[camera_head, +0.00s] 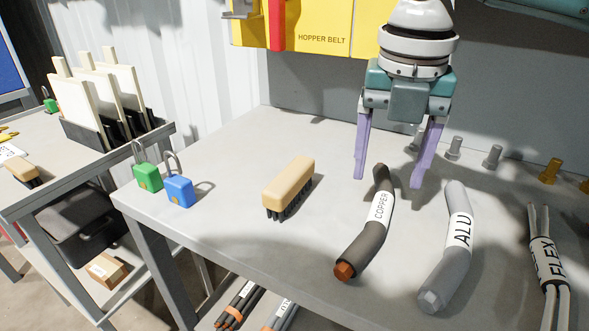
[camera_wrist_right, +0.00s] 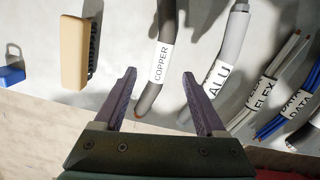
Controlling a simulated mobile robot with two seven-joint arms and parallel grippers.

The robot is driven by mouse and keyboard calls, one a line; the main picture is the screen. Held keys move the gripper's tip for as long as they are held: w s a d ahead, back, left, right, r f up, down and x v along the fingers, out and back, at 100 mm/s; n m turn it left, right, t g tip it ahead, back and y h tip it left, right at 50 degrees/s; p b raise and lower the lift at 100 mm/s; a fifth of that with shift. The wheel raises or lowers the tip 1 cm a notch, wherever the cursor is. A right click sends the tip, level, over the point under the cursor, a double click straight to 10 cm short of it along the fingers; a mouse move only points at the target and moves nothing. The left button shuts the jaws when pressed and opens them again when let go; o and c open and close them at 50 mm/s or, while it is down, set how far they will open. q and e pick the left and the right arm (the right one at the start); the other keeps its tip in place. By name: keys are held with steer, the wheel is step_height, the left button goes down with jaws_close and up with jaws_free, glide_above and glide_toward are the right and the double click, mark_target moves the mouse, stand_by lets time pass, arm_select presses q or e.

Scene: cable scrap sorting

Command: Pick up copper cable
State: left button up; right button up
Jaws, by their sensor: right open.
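The copper cable (camera_head: 373,238) is a dark grey, bent piece with a white COPPER label and an orange-brown end. It lies on the grey table. In the right wrist view the copper cable (camera_wrist_right: 148,96) shows between the two fingers, with its label upright. My right gripper (camera_head: 391,182) has purple fingers spread wide and holds nothing. It hangs above the far end of the copper cable, apart from it as far as I can tell. In the right wrist view the right gripper's fingers (camera_wrist_right: 160,77) are open. My left gripper is not in view.
A grey ALU cable (camera_head: 446,265) lies close to the right, and a FLEX cable (camera_head: 547,262) farther right. A wooden brush (camera_head: 290,184), a blue padlock (camera_head: 178,190) and a green padlock (camera_head: 147,177) lie to the left. Several bolts stand at the back.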

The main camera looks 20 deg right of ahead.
mark_target(383, 206)
steer(key=f, duration=0.2)
steer(key=f+b, duration=0.1)
steer(key=f, duration=0.3)
steer(key=shift+d+f, duration=0.1)
steer(key=shift+d, duration=0.15)
jaws_close()
stand_by(0.3)
stand_by(0.9)
